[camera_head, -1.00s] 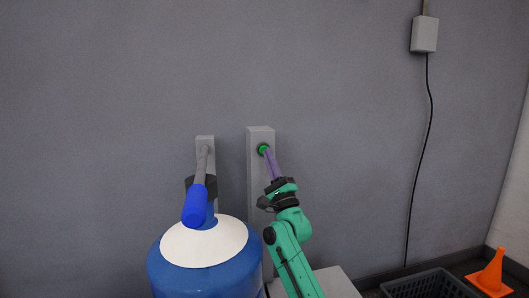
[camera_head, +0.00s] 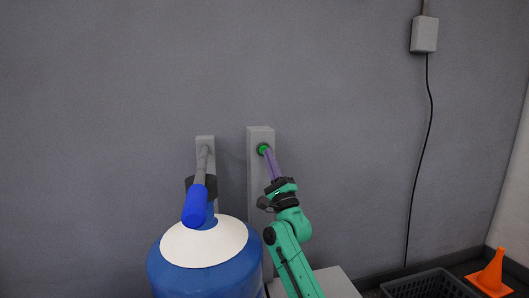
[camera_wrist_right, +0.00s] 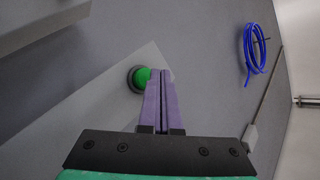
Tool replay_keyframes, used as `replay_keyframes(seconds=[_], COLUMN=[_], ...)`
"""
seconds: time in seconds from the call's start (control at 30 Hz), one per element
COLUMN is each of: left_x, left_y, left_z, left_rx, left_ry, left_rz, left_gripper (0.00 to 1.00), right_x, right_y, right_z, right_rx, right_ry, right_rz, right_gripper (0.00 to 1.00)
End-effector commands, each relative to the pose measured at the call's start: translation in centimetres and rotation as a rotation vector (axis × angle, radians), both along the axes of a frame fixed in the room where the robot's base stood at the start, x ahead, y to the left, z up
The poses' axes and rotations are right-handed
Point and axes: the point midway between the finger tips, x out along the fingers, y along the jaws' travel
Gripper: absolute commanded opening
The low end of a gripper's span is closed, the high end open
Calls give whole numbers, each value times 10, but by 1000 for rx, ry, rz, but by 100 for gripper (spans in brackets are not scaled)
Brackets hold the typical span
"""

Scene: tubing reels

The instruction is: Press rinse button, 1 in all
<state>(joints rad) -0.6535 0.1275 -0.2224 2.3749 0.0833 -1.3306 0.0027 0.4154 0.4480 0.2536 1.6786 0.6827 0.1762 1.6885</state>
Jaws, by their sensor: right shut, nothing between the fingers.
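The rinse button (camera_head: 262,149) is a green round cap in a dark ring near the top of a grey upright post (camera_head: 260,190) against the wall. In the right wrist view the green button (camera_wrist_right: 140,79) shows just left of the fingertips, partly covered by them. My right gripper (camera_head: 267,152) has purple fingers, shut with nothing between them. Its tips (camera_wrist_right: 161,72) are at the button and overlap its edge; whether they touch it I cannot tell. My left gripper is not in view.
A black crate (camera_head: 430,286) and orange cone (camera_head: 491,272) are at lower right. Blue tubing (camera_wrist_right: 251,55) hangs on the wall.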

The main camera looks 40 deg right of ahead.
Motion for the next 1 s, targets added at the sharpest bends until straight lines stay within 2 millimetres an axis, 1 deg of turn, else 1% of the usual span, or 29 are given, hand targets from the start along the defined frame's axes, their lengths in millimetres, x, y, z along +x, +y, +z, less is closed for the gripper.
replay_keyframes(seconds=[0.27, 0.47, 1.0], left_x=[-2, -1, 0], left_y=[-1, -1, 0], left_z=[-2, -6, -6], left_rx=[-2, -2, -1], left_ry=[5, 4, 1], left_rz=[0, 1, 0], left_gripper=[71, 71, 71], right_x=[1, 7, 10], right_y=[0, -4, -5], right_z=[0, 0, 0], right_rx=[0, 0, -1], right_ry=[0, 0, 0], right_rz=[0, 0, 1], right_gripper=[0, 0, 0])
